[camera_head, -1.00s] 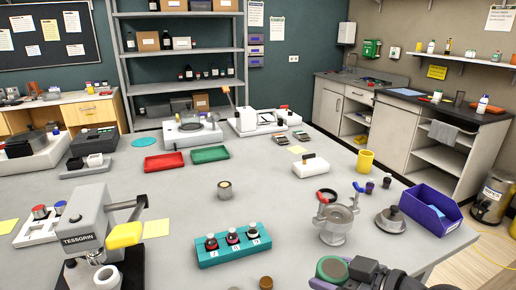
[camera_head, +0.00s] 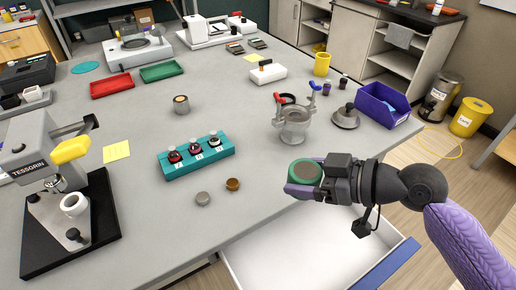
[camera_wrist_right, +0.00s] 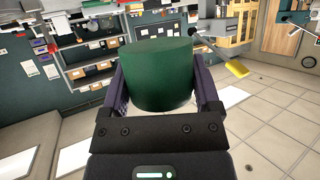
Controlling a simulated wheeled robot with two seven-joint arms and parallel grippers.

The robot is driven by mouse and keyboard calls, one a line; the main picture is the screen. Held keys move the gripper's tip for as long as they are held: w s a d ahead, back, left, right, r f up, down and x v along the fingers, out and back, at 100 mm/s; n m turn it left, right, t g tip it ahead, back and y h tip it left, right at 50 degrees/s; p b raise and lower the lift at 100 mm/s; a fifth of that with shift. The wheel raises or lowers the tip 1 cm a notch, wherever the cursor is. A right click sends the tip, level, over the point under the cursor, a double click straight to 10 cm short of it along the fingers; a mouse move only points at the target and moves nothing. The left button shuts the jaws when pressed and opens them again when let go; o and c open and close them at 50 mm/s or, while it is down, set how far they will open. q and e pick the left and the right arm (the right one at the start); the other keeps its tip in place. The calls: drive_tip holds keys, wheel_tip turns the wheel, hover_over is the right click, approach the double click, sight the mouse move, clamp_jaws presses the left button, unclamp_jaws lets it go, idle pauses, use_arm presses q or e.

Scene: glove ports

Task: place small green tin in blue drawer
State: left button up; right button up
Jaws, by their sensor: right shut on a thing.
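The small green tin (camera_head: 305,172) is held between the purple-padded fingers of my right gripper (camera_head: 304,180), over the table's front edge. In the right wrist view the green tin (camera_wrist_right: 158,76) fills the space between both fingers. An open drawer (camera_head: 300,252) juts out from under the table edge, below and beside the tin. Its inside is white and looks empty in the part that shows; its front panel (camera_head: 388,264) is blue. The tin is above the drawer, apart from it. My left gripper is not in view.
A blue-purple bin (camera_head: 383,106) sits at the table's right corner.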

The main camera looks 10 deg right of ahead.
drive_tip(key=w+d+f+m+t+h+p, duration=0.1)
drive_tip(key=w+f+m+t+h+p, duration=0.15)
drive_tip(key=w, duration=0.35)
drive_tip(key=m+t+h+p, duration=0.1)
drive_tip(key=m+h+p, duration=0.1)
drive_tip(key=m, duration=0.1)
hover_over(273, 190)
wheel_tip(273, 190, down, 3)
drive_tip(key=shift+n, duration=0.25)
drive_tip(key=shift+f, duration=0.1)
wheel_tip(273, 190, down, 10)
drive_tip(key=b, duration=0.5)
drive_tip(key=shift+r, duration=0.25)
drive_tip(key=shift+f, duration=0.15)
drive_tip(key=o, duration=1.1)
